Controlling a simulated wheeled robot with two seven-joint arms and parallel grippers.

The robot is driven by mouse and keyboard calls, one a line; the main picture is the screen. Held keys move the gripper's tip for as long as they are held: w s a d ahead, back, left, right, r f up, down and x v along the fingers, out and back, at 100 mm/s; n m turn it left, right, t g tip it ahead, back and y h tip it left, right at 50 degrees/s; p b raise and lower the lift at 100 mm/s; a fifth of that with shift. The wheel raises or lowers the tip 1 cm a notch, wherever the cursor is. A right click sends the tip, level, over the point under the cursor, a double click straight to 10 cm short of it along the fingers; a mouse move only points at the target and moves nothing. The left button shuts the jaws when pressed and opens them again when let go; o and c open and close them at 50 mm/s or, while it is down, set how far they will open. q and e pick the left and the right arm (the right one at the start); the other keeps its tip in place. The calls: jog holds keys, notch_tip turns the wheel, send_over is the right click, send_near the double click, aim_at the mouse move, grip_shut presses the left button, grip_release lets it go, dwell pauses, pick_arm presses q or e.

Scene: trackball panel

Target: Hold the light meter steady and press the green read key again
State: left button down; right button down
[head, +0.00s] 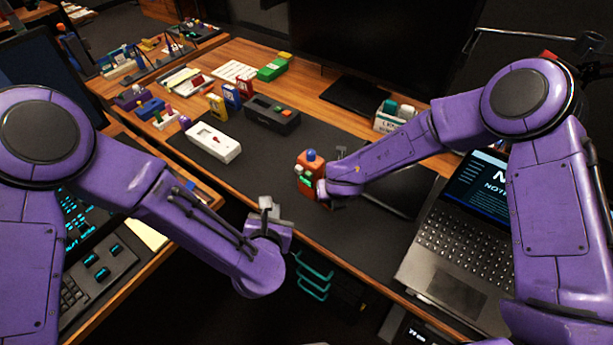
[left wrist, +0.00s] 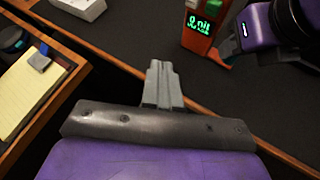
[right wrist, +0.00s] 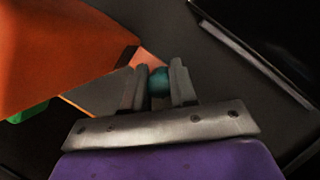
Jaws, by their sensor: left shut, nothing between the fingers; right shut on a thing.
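The orange light meter (head: 309,180) stands upright on the dark desk mat, with a blue dome on top. Its lit green readout (left wrist: 197,24) shows in the left wrist view. A green part, perhaps the read key, shows on its side in the right wrist view (right wrist: 30,113). My right gripper (right wrist: 158,85) is at the meter's right side, shut on a small teal piece beside the orange body, which looks like part of the meter. My left gripper (head: 266,204) is shut and empty, left of and nearer than the meter, by the mat's front edge.
A white device (head: 213,143) and a dark box (head: 271,115) with buttons lie behind on the left. A laptop (head: 460,240) is at right. Teal trays (head: 312,275) hang below the desk edge. The mat between my left gripper and the meter is clear.

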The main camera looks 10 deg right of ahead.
dwell(0.3)
pick_arm(q)
jog(key=w+d, duration=0.6)
jog(key=shift+d, duration=0.2)
dwell(2.1)
jog(key=shift+w+d, duration=0.3)
jog(key=shift+w+d, duration=0.35)
dwell(0.6)
dwell(0.4)
jog(key=shift+s+a, duration=0.6)
jog(key=shift+a, duration=0.05)
jog(key=shift+s+a, duration=1.75)
jog(key=shift+a, duration=0.1)
